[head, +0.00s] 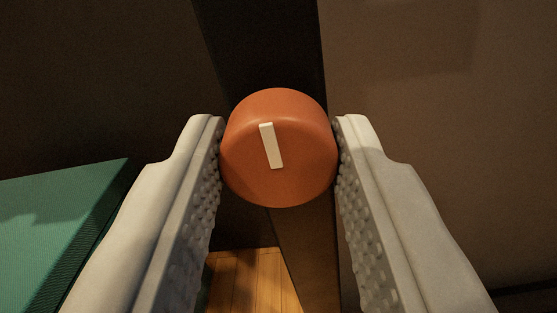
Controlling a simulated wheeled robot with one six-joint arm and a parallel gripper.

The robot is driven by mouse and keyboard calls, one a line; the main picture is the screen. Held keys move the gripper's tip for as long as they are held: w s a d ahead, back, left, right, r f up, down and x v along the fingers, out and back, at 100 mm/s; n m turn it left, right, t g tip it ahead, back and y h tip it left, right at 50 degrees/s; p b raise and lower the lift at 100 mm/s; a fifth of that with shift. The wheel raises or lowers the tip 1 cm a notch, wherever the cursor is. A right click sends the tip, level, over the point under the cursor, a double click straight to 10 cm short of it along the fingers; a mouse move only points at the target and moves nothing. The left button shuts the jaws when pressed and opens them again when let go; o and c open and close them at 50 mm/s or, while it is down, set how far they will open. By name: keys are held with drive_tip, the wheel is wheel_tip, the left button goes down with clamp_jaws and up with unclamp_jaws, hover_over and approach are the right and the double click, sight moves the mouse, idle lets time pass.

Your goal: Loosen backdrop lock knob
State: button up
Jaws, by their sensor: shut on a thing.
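The lock knob (290,175) is a round orange knob in the middle of the head view. A short white bar mark (271,146) on its face stands nearly upright, its top leaning slightly left. My gripper (280,150) is shut on the knob, with one pale studded finger against its left side and the other against its right side. The knob sits in front of a dark upright post (268,45). How the knob joins the post is hidden behind it.
A green flat-topped thing (60,220) lies at the lower left, close to my left finger. A brown wall or panel (430,80) fills the right side. A wooden floor (245,285) shows below, between the fingers.

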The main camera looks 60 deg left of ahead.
drive_tip(key=n, duration=1.2)
drive_tip(key=shift+n, duration=2)
drive_tip(key=o, duration=1)
drive_tip(key=shift+d, duration=0.1)
